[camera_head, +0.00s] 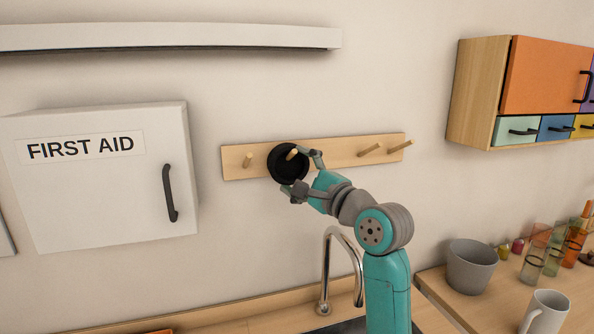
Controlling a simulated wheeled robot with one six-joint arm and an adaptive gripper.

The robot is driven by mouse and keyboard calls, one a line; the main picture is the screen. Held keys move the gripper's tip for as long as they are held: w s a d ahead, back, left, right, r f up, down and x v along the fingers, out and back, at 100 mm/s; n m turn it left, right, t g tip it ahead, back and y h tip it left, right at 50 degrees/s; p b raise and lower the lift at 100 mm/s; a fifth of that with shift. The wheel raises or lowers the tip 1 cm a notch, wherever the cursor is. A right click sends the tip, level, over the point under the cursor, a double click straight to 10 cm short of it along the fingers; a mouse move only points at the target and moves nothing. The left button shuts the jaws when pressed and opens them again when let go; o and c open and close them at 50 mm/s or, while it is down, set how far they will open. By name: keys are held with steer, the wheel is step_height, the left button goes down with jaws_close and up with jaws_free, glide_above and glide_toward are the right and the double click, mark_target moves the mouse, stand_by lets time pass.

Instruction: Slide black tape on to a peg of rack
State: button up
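The black tape (278,170) is a dark ring at the left part of the wooden rack (335,154) on the wall. A peg (292,153) of the rack shows in front of it, toward the upper part of the ring, so the tape appears to be around this peg. My gripper (301,172) is at the tape's lower right, its fingers spread wide, one at the upper right edge and one below. The fingers look open, though contact with the tape is unclear. The gripper hides part of the rack's lower edge.
Other pegs (371,149) are bare. A first aid cabinet (100,175) is to the left, and a coloured cabinet (545,85) at upper right. A faucet (326,270) rises below my arm. A grey pot (472,266), a mug (545,314) and glasses stand at lower right.

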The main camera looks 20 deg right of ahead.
steer(key=shift+o, duration=1.2)
steer(key=shift+w+f, duration=0.15)
steer(key=shift+f, duration=0.3)
steer(key=shift+r, duration=0.2)
steer(key=shift+r, duration=0.1)
